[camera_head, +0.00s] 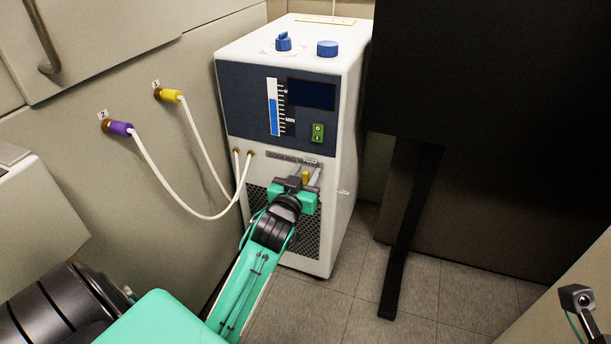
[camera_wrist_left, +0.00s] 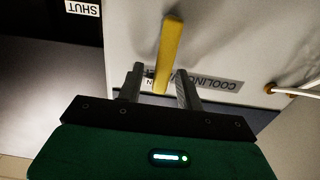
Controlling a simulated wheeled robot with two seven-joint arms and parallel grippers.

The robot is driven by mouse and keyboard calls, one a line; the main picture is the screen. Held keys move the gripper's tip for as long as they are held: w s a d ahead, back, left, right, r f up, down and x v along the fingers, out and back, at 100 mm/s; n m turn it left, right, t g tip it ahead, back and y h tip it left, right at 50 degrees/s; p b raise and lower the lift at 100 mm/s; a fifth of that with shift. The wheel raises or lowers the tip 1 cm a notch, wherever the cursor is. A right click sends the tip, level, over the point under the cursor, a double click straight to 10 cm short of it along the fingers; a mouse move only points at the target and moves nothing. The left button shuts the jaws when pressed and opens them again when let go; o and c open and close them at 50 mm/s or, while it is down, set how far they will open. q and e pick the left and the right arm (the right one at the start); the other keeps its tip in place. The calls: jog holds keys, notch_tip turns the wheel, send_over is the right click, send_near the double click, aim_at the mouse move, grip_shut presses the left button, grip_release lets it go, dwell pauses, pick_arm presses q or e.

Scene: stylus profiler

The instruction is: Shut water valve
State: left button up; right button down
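The yellow valve lever (camera_wrist_left: 168,55) is a flat bar on the white front of the cooling unit (camera_head: 345,130), by the "COOLING" label (camera_wrist_left: 215,82), which is partly hidden by my gripper. My left gripper (camera_head: 304,178) is at this front panel, and a bit of the yellow lever shows between its fingers. In the left wrist view the fingers (camera_wrist_left: 160,84) stand apart on either side of the lever's near end, with gaps showing; the gripper is open. A "SHUT" label (camera_wrist_left: 83,9) shows at the upper left there. My right gripper is not in view.
White hoses run from the unit to a purple wall fitting (camera_head: 121,128) and a yellow wall fitting (camera_head: 171,95). Blue knobs (camera_head: 327,48) top the unit; a green switch (camera_head: 318,132) is on its front. A black table leg (camera_head: 408,230) stands to the right, with open floor between.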

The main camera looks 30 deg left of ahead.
pick_arm(q)
jog(key=shift+c, duration=0.3)
grip_shut()
